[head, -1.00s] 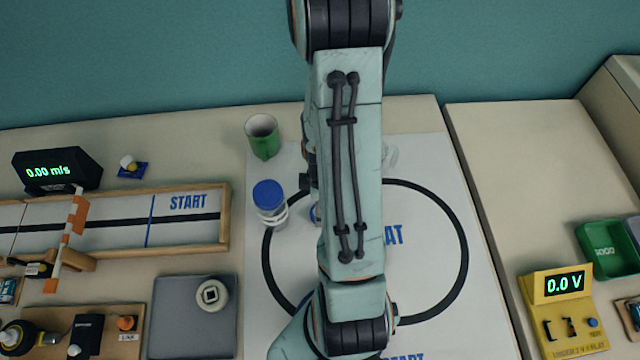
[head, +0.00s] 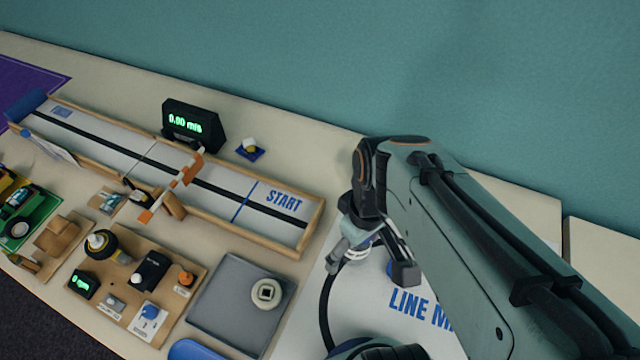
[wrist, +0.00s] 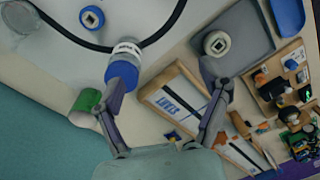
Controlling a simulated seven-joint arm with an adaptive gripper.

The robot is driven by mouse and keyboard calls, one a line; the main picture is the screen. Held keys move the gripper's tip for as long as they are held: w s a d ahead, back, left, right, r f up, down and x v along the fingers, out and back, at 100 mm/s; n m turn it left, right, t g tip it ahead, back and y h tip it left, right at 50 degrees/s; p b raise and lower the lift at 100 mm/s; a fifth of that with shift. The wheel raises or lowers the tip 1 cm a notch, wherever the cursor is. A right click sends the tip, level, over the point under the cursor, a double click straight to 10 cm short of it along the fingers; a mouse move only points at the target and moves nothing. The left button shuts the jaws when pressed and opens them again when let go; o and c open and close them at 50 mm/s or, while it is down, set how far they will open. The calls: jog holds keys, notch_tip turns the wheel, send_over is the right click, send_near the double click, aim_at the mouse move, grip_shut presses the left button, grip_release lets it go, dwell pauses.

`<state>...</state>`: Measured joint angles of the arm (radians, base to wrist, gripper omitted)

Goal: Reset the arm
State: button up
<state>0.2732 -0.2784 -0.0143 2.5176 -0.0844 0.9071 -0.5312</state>
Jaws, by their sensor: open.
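My gripper (head: 374,264) is in the right half of the head view, above the white line mat (head: 420,306), with its fingers spread. In the wrist view my gripper (wrist: 166,82) is open, and the gap between its fingertips is empty. A blue and white jar (wrist: 126,49) shows beside the left finger, which partly covers it; I cannot tell whether they touch. My arm crosses the right side of the head view and hides much of the mat.
The wooden START track (head: 312,228), speed display (head: 196,124) and grey tray (head: 222,316) with a white round piece (head: 266,292) lie left of my gripper. A green cup (wrist: 86,101) and a blue-topped piece (wrist: 92,17) show in the wrist view.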

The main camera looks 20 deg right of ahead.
jog(key=s+a+r+m, duration=0.2)
jog(key=s+a+r, duration=0.1)
jog(key=s+a, duration=0.2)
jog(key=shift+a+r, duration=0.15)
jog(key=shift+w, duration=0.1)
dwell(0.9)
